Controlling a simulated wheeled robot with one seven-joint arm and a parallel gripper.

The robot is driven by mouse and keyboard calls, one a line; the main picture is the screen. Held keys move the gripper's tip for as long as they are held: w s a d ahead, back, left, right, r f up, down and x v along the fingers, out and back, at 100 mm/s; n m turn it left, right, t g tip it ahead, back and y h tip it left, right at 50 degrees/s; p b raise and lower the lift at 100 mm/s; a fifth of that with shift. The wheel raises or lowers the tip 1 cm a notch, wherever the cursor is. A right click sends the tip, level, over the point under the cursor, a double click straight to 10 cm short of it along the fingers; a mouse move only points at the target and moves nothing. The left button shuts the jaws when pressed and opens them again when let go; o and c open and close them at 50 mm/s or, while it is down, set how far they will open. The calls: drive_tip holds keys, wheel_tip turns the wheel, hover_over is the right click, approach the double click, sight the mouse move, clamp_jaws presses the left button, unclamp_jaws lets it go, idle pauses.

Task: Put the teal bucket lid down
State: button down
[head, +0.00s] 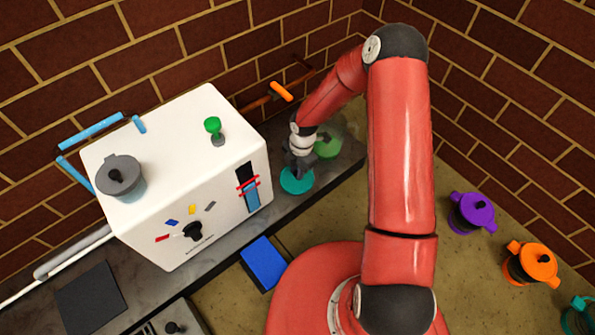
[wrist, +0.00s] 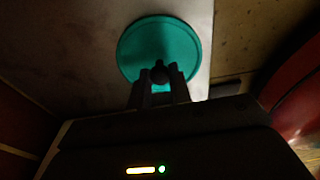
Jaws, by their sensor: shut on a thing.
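The teal bucket lid (head: 297,182) is a round disc at the grey counter, right of the white machine. In the wrist view the lid (wrist: 145,45) is seen from above, with a dark knob at its near side. My gripper (head: 299,167) points down over the lid. In the wrist view my gripper (wrist: 160,80) is shut on the knob. I cannot tell whether the lid's underside touches the counter. A teal bucket (head: 579,318) is partly cut off at the lower right corner.
A green round thing (head: 328,145) lies just behind my gripper on the counter (head: 347,160). The white machine (head: 190,170) stands close on the left. A blue block (head: 263,263) is at the counter's front. Purple (head: 471,213) and orange (head: 531,264) buckets stand at the right.

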drive_tip(key=shift+f, duration=0.3)
drive_tip(key=c, duration=1.3)
unclamp_jaws()
drive_tip(key=shift+r, duration=0.15)
